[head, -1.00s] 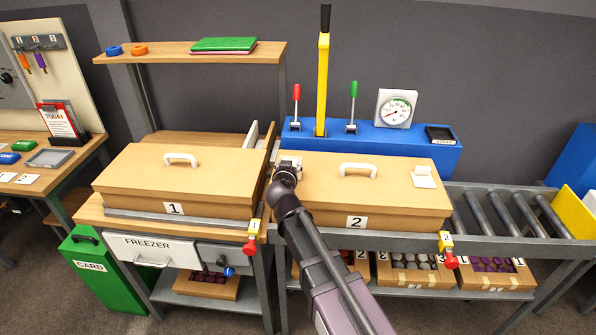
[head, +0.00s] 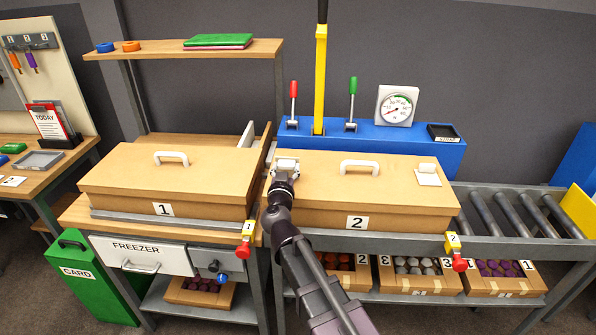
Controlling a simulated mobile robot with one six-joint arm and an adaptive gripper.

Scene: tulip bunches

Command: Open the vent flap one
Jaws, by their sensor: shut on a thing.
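Lid 2 (head: 320,190) is a wide tan cover with a white handle (head: 360,166) and a "2" label. A white flap-like piece (head: 428,175) sits near its right end; no number is readable on it. My gripper (head: 285,168) is at the left end of this lid. It appears shut on a small white part (head: 287,161) there, which the gripper mostly hides. I cannot tell whether this part is vent flap one, or how far it is raised. Lid 1 (head: 170,178), labelled "1", lies to the left with its own white handle (head: 171,157).
Behind lid 2 stands a blue unit (head: 375,142) with a yellow lever (head: 320,80), red and green levers and a gauge (head: 396,105). Red-knobbed fittings (head: 243,245) are at the front edge. A roller conveyor (head: 520,212) is to the right.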

